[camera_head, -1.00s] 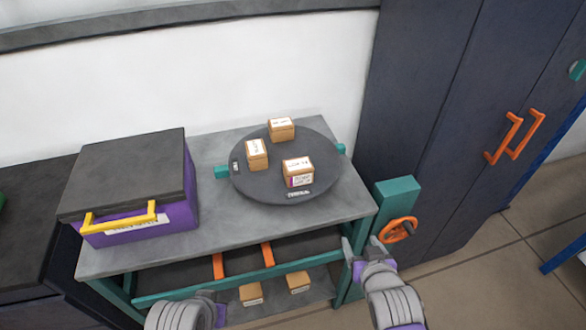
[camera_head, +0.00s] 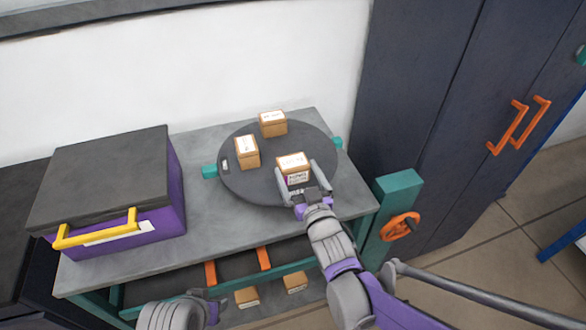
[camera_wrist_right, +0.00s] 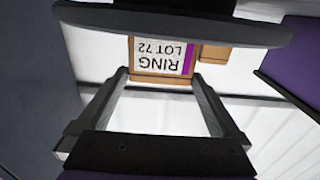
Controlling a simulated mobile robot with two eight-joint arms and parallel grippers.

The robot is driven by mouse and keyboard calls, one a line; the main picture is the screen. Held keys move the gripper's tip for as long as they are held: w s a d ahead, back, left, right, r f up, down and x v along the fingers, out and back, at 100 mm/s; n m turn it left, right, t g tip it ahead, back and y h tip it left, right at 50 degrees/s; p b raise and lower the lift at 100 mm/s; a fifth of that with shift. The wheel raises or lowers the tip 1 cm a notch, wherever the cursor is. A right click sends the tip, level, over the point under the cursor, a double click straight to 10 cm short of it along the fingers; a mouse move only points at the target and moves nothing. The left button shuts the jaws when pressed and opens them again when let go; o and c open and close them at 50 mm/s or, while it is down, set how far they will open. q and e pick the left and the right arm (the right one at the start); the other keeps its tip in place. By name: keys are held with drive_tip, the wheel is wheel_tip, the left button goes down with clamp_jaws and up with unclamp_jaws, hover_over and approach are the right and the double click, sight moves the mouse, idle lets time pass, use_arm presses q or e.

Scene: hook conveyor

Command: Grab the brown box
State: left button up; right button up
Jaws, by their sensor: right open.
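Three brown boxes sit on the dark round turntable (camera_head: 240,188): a front one (camera_head: 291,168), a left one (camera_head: 247,152) and a back one (camera_head: 272,123). My right gripper (camera_head: 305,180) is open at the front box, with its fingers on either side of the box's near part. In the right wrist view, the front box (camera_wrist_right: 163,57) shows its label reading "RING LOT 72" with a purple stripe, beyond the open fingertips (camera_wrist_right: 160,78). Another brown box (camera_wrist_right: 214,54) shows behind it. My left gripper (camera_head: 205,295) is low at the table's front; its jaws are unclear.
A purple case (camera_head: 150,222) with a dark lid and yellow handle stands left on the grey table (camera_head: 200,238). More brown boxes (camera_head: 246,297) lie on the shelf below. A teal post (camera_head: 397,205) with an orange wheel (camera_head: 400,226) stands at right.

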sight(296, 171)
drive_tip(key=x, duration=0.4)
drive_tip(key=shift+f, duration=0.1)
drive_tip(key=shift+s, duration=0.1)
drive_tip(key=c, duration=1.1)
